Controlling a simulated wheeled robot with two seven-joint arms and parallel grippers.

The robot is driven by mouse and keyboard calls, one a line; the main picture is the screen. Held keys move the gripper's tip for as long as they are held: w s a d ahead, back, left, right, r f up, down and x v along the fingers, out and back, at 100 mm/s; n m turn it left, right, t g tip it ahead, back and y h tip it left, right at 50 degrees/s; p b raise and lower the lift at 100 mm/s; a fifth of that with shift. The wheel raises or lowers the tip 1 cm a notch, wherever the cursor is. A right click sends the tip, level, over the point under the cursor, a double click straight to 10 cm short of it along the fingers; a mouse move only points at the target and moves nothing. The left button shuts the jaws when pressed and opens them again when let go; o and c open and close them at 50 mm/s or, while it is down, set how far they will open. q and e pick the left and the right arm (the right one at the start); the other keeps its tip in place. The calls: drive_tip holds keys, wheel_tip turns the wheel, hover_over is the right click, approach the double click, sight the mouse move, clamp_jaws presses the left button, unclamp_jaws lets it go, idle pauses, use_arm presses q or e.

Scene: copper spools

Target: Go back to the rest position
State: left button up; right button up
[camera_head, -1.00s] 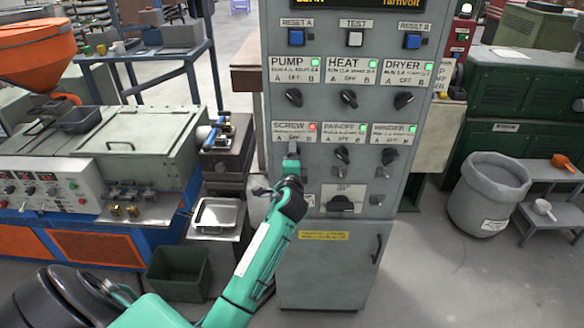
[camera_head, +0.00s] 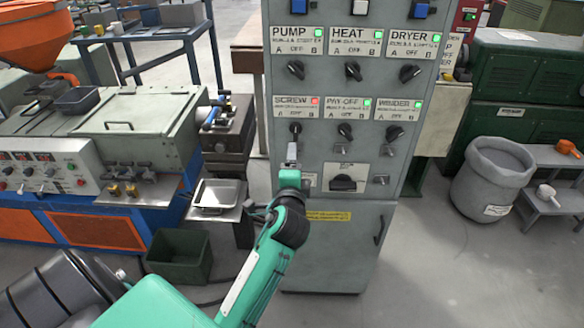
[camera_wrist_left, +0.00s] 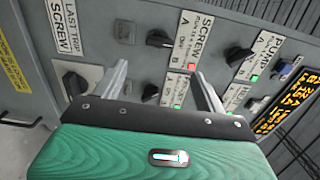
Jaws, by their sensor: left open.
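My left arm reaches up to the grey control cabinet (camera_head: 325,235) in the head view. My left gripper (camera_head: 291,153) is just below the SCREW knob (camera_head: 295,128), apart from it in the picture. In the left wrist view the gripper (camera_wrist_left: 158,70) is open, its two fingers spread with nothing between them. The SCREW knob (camera_wrist_left: 158,38) is beyond the fingertips, near its label and a red light (camera_wrist_left: 191,66). The gap between fingertips and panel is hard to judge. My right gripper is out of view.
PUMP (camera_head: 296,69), HEAT (camera_head: 353,71) and DRYER (camera_head: 409,73) knobs are above, with green lights. Left stands a blue-framed machine (camera_head: 120,110) with a metal tray (camera_head: 218,195) and a green bin (camera_head: 180,256). A grey bin (camera_head: 492,180) stands right.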

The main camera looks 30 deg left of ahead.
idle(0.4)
use_arm(q)
drive_tip(key=w+d+f+g+h, duration=0.1)
drive_tip(key=d+f+h, duration=0.1)
drive_tip(key=f, duration=0.8)
drive_tip(key=w+d+f+g+h, duration=0.1)
drive_tip(key=d+f+h, duration=0.1)
drive_tip(key=f, duration=0.9)
drive_tip(key=s+d+f+n+g+h, duration=0.1)
drive_tip(key=s+d+f, duration=0.15)
drive_tip(key=f, duration=0.55)
drive_tip(key=s+d+f+g+h, duration=0.1)
drive_tip(key=s+f+g, duration=0.15)
drive_tip(key=f, duration=0.45)
drive_tip(key=s+d+f+n+g+h, duration=0.1)
drive_tip(key=s+f, duration=0.2)
drive_tip(key=f, duration=0.5)
drive_tip(key=s+d+f+n+g+h, duration=0.2)
drive_tip(key=s+f+n+g, duration=0.15)
drive_tip(key=s+f, duration=1.5)
drive_tip(key=s+f+n+g, duration=0.2)
drive_tip(key=s+f, duration=0.2)
drive_tip(key=s, duration=0.8)
drive_tip(key=s+a+f+n+g, duration=0.1)
drive_tip(key=s+f, duration=0.4)
drive_tip(key=s, duration=0.8)
drive_tip(key=shift+n+g+h, duration=0.3)
drive_tip(key=shift+n+g, duration=0.05)
drive_tip(key=shift+g, duration=0.25)
drive_tip(key=shift+o, duration=0.5)
